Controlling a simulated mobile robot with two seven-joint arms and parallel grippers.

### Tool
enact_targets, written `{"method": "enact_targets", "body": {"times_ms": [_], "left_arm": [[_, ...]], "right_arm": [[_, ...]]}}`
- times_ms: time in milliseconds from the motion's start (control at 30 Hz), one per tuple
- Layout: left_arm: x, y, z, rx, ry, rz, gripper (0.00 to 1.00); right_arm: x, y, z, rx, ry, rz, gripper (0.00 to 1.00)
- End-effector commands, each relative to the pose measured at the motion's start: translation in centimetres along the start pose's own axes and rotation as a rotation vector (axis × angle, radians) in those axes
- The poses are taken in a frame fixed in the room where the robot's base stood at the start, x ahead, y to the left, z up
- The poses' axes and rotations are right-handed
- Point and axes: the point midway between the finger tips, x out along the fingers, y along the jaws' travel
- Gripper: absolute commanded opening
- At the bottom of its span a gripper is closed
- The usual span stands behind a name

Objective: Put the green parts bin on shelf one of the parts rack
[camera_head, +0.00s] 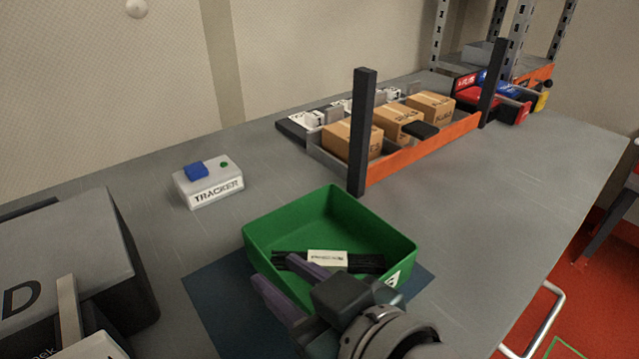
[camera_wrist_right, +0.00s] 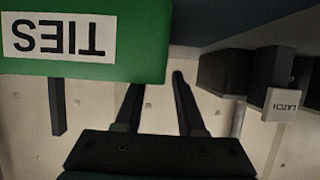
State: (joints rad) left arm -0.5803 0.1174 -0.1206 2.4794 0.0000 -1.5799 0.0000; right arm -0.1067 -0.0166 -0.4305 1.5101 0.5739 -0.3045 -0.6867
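The green parts bin (camera_head: 380,233) sits upright on a dark blue mat (camera_head: 215,290) on the grey bench. A black bundle with a white label (camera_head: 327,260) lies inside it. My right gripper (camera_head: 274,272) is at the bin's near side, its two fingers apart. In the right wrist view the fingers (camera_wrist_right: 156,82) are spread, with nothing visible gripped between them. The bin's wall, labelled TIES (camera_wrist_right: 140,45), hides part of one fingertip; contact is unclear. An orange-fronted rack (camera_head: 425,150) with dark posts holds cardboard boxes. My left gripper is not in view.
A white TRACKER box (camera_head: 208,182) with a blue top piece stands left of the bin. A large grey case (camera_head: 65,250) is at the left. Red and blue bins (camera_head: 490,95) sit farther back by metal shelving (camera_head: 517,40). The bench's right side is clear.

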Motion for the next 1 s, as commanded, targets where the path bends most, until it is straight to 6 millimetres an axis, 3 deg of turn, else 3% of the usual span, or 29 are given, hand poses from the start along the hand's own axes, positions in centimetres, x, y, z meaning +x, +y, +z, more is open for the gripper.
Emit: {"method": "enact_targets", "body": {"times_ms": [200,467,800,1000], "left_arm": [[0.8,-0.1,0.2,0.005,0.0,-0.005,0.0],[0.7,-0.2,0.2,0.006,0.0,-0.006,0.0],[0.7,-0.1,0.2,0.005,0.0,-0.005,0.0],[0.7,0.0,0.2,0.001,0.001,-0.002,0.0]], "right_arm": [[2.6,0.0,-0.1,0.0,0.0,0.0,0.39],[2.7,0.0,-0.1,0.0,-0.001,0.0,0.38],[2.6,0.0,-0.1,0.0,-0.001,0.0,0.0],[2.6,0.0,-0.1,0.0,-0.001,0.0,0.0]]}}
